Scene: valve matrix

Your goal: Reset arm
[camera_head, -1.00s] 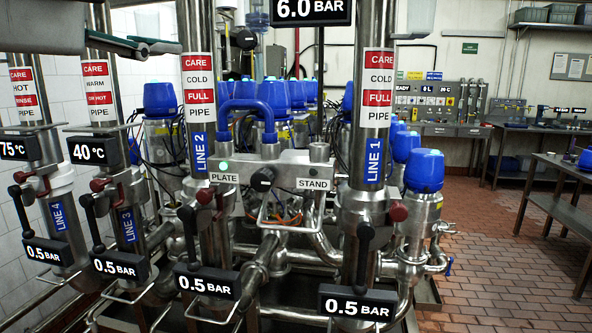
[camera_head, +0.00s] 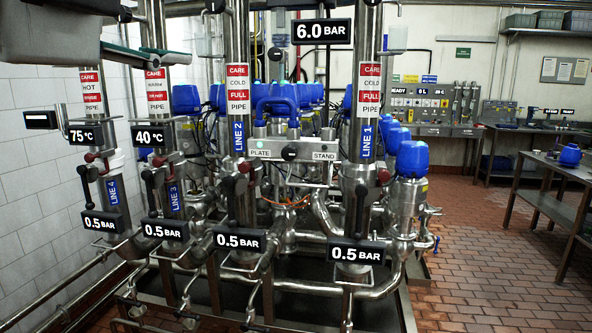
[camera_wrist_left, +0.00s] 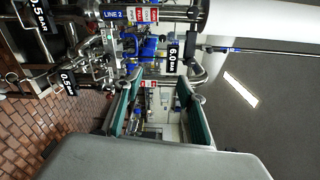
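My left gripper (camera_head: 150,58) reaches in at the upper left of the head view, in front of the upper pipes. Its grey body leads to teal-padded fingers. In the left wrist view the two fingers of this gripper (camera_wrist_left: 160,84) stand apart with nothing between them; the plant shows beyond the gap. My right gripper is in neither view. The valve matrix fills the middle of the head view, with upright pipes marked LINE 1 (camera_head: 366,140), LINE 2 (camera_head: 238,138), LINE 3 (camera_head: 174,200) and LINE 4 (camera_head: 113,192).
Several 0.5 BAR displays (camera_head: 356,253) hang low on the pipes, and a 6.0 BAR display (camera_head: 322,32) hangs above. A white tiled wall (camera_head: 40,180) bounds the left. A metal table (camera_head: 560,185) stands at right. The brick-tiled floor (camera_head: 480,260) between is clear.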

